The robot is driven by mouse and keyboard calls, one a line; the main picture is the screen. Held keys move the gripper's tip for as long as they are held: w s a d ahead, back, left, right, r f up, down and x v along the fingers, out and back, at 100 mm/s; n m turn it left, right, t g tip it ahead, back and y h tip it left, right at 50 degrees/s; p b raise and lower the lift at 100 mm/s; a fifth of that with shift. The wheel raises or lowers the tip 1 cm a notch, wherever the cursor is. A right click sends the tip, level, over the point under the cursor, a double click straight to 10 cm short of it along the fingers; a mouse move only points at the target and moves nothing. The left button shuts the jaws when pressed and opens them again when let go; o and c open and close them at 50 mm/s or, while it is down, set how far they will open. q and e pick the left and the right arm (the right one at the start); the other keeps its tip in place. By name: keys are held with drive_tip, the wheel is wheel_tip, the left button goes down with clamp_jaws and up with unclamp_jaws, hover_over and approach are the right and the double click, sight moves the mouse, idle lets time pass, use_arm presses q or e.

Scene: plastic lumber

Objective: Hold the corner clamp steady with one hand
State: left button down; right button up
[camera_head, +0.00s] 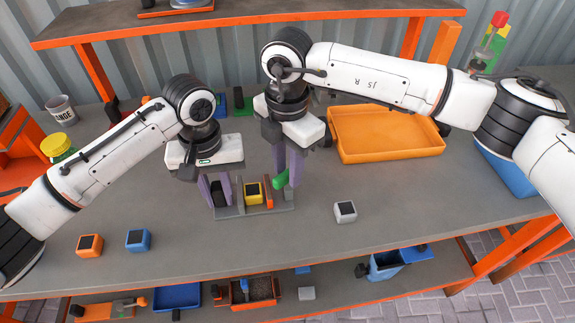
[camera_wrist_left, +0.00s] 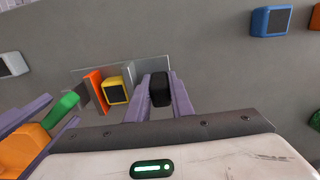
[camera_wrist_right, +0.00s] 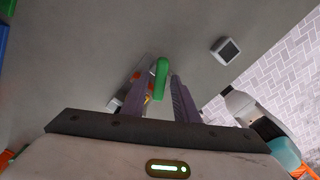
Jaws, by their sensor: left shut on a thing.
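The corner clamp, a grey fixture (camera_head: 258,211), sits on the table with upright grey plates, an orange strip (camera_head: 269,194), a yellow block (camera_head: 253,193) and a green handle (camera_head: 281,180). My left gripper (camera_head: 216,194) is shut on the clamp's black grip (camera_wrist_left: 160,88) at its left end in the head view. My right gripper (camera_head: 287,178) points down at the clamp's right end. Its fingers stand apart on either side of the green handle (camera_wrist_right: 161,78), with gaps showing in the right wrist view. The handle's far end is partly hidden.
A white block (camera_head: 345,211) lies right of the clamp; orange (camera_head: 90,245) and blue (camera_head: 138,240) blocks lie at the front left. An orange tray (camera_head: 385,155) stands at the back right. A can (camera_head: 62,109) and yellow-lidded jar (camera_head: 57,147) stand at left.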

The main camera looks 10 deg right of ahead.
clamp_jaws()
drive_tip(key=shift+n, duration=0.4)
drive_tip(key=n, duration=0.5)
drive_tip(key=shift+n, duration=0.3)
drive_tip(key=n, duration=1.2)
drive_tip(key=shift+n, duration=0.4)
drive_tip(key=n, duration=0.6)
